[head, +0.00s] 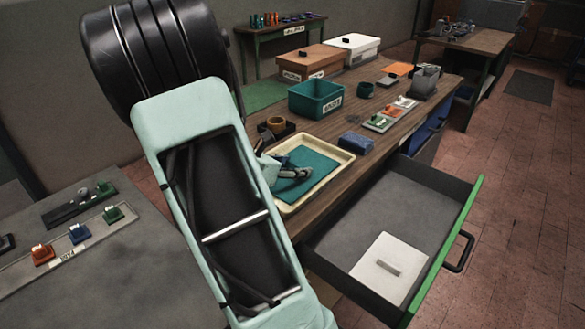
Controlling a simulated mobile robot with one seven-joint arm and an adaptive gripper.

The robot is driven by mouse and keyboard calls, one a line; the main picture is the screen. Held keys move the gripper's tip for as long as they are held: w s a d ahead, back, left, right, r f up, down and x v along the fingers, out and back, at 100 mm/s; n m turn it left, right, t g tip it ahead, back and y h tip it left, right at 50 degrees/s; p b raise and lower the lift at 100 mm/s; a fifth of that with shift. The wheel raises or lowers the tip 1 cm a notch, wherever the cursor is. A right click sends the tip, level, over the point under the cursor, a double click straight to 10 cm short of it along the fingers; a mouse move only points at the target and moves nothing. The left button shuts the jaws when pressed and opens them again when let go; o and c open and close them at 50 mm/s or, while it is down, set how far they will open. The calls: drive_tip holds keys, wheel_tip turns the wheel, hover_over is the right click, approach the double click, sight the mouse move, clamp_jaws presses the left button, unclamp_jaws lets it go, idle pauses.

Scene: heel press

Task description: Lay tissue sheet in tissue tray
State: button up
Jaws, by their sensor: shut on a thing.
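A flat teal sheet (322,165), which looks like the tissue sheet, lies over the inside of a shallow cream tray (343,158) on the wooden bench. My gripper (304,172) is low over the tray, at the sheet's left part. It is shut on the tissue sheet, though the fingertips are small and the grip itself is hard to make out. My pale green forearm hides the left side of the tray and part of the sheet. I cannot tell whether the whole sheet rests on the tray floor.
A blue block (356,143) sits right of the tray, and a teal bin (316,97) behind it. An open drawer (405,205) with a white panel (391,268) juts out at front right. A grey table (90,265) is at left.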

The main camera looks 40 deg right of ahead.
drive_tip(key=shift+f, duration=0.15)
drive_tip(key=o, duration=0.3)
drive_tip(key=shift+f, duration=0.1)
drive_tip(key=o, duration=0.4)
drive_tip(key=shift+o, duration=0.2)
drive_tip(key=shift+r, duration=0.25)
drive_tip(key=p+v, duration=0.1)
drive_tip(key=v, duration=1.1)
drive_tip(key=shift+p, duration=0.35)
